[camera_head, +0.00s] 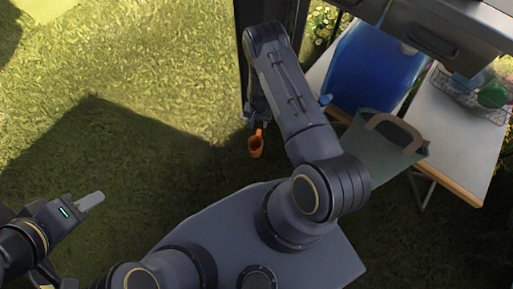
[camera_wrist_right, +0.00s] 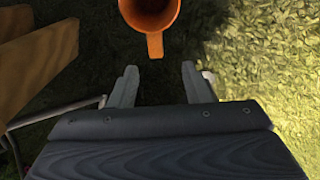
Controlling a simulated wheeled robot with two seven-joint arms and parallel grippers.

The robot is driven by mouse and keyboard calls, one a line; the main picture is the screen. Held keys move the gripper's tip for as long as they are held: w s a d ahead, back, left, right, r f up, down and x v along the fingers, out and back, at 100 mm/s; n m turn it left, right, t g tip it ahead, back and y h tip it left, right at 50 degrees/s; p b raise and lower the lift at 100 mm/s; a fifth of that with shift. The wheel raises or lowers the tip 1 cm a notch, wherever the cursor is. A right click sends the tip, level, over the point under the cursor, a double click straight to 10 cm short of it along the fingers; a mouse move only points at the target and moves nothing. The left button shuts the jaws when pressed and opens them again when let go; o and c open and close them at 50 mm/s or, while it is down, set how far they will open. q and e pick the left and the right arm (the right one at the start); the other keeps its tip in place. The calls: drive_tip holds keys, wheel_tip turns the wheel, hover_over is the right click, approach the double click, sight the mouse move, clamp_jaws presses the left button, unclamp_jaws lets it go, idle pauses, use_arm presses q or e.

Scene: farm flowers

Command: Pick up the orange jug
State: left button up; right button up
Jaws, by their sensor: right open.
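The orange jug (camera_head: 255,147) is on the grass near the middle of the head view. In the right wrist view the jug (camera_wrist_right: 150,12) is at the top edge, partly cut off, with its handle (camera_wrist_right: 155,46) pointing towards my gripper. My right gripper (camera_wrist_right: 159,68) is open and empty, its two fingers apart on either side of the line of the handle. The handle looks just beyond the fingertips, not between them. My left gripper (camera_head: 92,200) is at the lower left, far from the jug; only one finger shape shows.
To the right stand a light table (camera_head: 455,135) with a wire basket (camera_head: 470,95), a blue container (camera_head: 375,65) and a grey-green bag (camera_head: 380,150) with a brown handle. A dark post (camera_head: 270,12) rises behind my right arm. Open grass (camera_head: 140,70) lies to the left.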

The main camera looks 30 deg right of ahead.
sight(259, 130)
drive_tip(key=f, duration=0.2)
drive_tip(key=f+b, duration=0.1)
drive_tip(key=shift+s+f, duration=0.2)
drive_tip(key=shift+f, duration=0.15)
drive_tip(key=f+b, duration=0.1)
drive_tip(key=f, duration=0.1)
drive_tip(key=f+b, duration=0.1)
drive_tip(key=f, duration=0.2)
drive_tip(key=shift+w+d+f+b, duration=0.1)
drive_tip(key=shift+d+b, duration=0.1)
drive_tip(key=shift+b, duration=0.1)
clamp_jaws()
